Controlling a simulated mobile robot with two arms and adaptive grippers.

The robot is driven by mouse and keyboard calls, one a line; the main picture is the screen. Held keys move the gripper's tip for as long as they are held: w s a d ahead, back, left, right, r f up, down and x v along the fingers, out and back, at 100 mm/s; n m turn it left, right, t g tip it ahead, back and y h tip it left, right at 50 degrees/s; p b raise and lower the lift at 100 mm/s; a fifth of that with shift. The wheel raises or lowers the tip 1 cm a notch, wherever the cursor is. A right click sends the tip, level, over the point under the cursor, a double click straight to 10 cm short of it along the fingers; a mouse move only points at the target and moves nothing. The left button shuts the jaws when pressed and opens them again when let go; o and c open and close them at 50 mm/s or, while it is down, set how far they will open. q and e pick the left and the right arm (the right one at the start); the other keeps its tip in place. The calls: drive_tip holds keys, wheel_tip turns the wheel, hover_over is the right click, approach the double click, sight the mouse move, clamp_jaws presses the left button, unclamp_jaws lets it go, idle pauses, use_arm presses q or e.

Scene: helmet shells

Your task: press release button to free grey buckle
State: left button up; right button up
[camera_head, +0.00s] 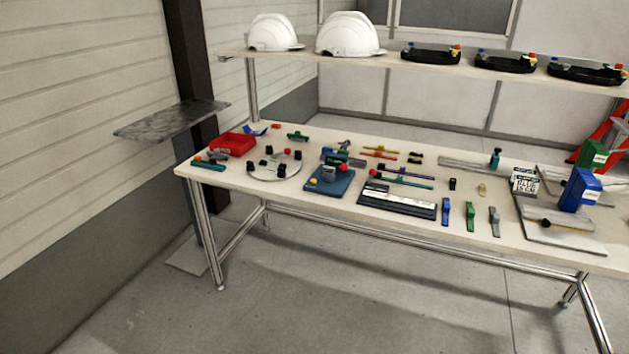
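A blue base (340,186) lies on the workbench left of centre. A small grey block (329,174) stands on it, with a red round button-like part (344,168) beside it and a small yellow part at its front. A grey elongated clip (494,222) lies near the front edge on the right, beside a green clip (470,217) and a blue clip (446,212). Which grey piece is the buckle, and which part is the release button, I cannot tell for sure at this size. Neither of my grippers is in view.
White helmets (348,35) and black trays (430,55) sit on the shelf above. The floor in front is clear.

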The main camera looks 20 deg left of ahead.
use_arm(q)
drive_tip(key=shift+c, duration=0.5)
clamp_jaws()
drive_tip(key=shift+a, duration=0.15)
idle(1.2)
